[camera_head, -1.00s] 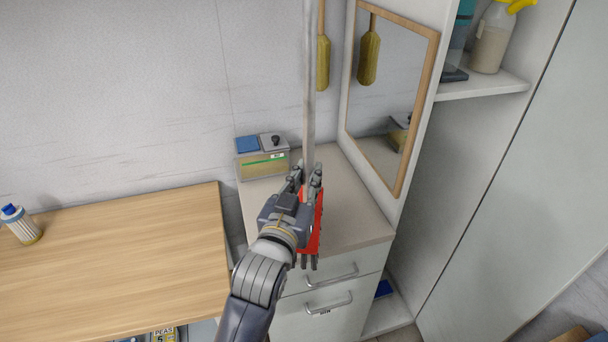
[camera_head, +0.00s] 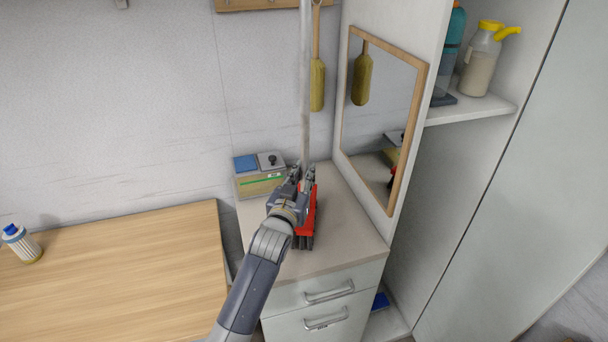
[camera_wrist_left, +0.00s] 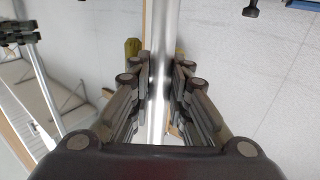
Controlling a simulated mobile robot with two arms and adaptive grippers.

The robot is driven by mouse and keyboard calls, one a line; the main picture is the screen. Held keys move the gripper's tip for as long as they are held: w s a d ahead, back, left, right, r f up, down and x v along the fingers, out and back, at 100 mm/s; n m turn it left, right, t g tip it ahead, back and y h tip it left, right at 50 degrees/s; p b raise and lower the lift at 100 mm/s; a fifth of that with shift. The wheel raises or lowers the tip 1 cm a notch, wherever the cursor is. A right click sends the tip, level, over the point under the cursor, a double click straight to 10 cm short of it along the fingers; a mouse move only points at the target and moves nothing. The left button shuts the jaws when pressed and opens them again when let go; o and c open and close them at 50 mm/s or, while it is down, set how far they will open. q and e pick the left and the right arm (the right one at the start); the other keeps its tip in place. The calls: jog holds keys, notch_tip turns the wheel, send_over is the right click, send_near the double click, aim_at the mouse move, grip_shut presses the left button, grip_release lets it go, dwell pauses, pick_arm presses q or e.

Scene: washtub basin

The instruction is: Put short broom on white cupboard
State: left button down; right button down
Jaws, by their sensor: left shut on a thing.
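The short broom has a long silver handle (camera_head: 305,90) and a red head (camera_head: 308,216) with dark bristles. It is upright, head down, over the top of the white cupboard (camera_head: 347,215). My left gripper (camera_head: 304,174) is shut on the handle just above the red head. In the left wrist view the handle (camera_wrist_left: 162,70) runs between both fingers. I cannot tell whether the bristles touch the cupboard top. My arm hides part of the broom head. My right gripper is not in view.
A box with a blue patch (camera_head: 260,175) stands at the back left of the cupboard top. A wood-framed mirror (camera_head: 423,95) is on the right panel. A wooden table (camera_head: 120,265) is on the left with a bottle (camera_head: 22,243). The cupboard top's right side is clear.

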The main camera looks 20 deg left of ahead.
pick_arm(q)
jog(key=shift+f, duration=0.2)
jog(key=shift+f, duration=0.15)
jog(key=c, duration=1.8)
grip_release()
jog(key=shift+f, duration=0.15)
jog(key=shift+o, duration=1.4)
jog(key=shift+s, duration=0.1)
